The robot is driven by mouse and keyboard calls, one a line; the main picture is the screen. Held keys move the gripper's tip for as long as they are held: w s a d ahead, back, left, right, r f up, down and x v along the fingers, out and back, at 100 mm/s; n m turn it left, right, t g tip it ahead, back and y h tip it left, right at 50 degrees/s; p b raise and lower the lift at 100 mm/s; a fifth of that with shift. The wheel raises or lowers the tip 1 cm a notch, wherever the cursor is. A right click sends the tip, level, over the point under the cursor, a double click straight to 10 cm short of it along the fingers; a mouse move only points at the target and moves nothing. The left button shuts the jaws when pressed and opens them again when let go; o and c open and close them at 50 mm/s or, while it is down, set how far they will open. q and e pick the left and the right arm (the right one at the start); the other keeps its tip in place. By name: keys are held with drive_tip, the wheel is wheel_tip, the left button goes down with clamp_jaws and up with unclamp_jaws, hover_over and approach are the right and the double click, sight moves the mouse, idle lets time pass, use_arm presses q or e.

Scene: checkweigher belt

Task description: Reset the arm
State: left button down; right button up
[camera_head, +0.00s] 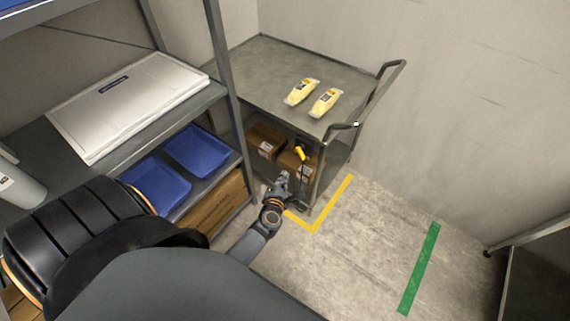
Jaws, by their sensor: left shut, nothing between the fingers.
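My left arm comes in from the lower left. Its gripper (282,180) is shut and empty, in front of the lower part of a grey cart (262,65). It is apart from the two yellow packs on the cart's top. One yellow pack (301,92) lies to the left of the other yellow pack (325,103). My right gripper is not in view.
A metal shelf rack (232,105) stands at the left with a white case (130,100) and blue trays (192,150). Cardboard boxes (262,141) sit on the cart's lower shelf.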

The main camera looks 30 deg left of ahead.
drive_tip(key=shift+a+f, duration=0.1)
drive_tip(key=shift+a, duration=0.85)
use_arm(q)
drive_tip(key=shift+f, duration=0.1)
drive_tip(key=s+d+f+m+g+h, duration=0.2)
drive_tip(key=s+f+m+g, duration=0.1)
drive_tip(key=s+f+m, duration=0.7)
drive_tip(key=s+d+f+m+g+h, duration=0.25)
drive_tip(key=s+f+m, duration=0.5)
drive_tip(key=f, duration=0.45)
drive_tip(key=s+a+f+m+g, duration=0.1)
drive_tip(key=s+f+m+g, duration=0.1)
drive_tip(key=s+m, duration=0.2)
drive_tip(key=s+a+f+m+g, duration=0.1)
drive_tip(key=s+f+m+g, duration=0.1)
drive_tip(key=s, duration=0.8)
drive_tip(key=s+a+f+m+g, duration=0.2)
drive_tip(key=s+f+m+g, duration=0.1)
drive_tip(key=s, duration=0.4)
drive_tip(key=f+m, duration=0.1)
drive_tip(key=m, duration=0.1)
drive_tip(key=shift+s+f+m, duration=0.2)
drive_tip(key=shift+f+m, duration=0.05)
drive_tip(key=shift+m, duration=0.1)
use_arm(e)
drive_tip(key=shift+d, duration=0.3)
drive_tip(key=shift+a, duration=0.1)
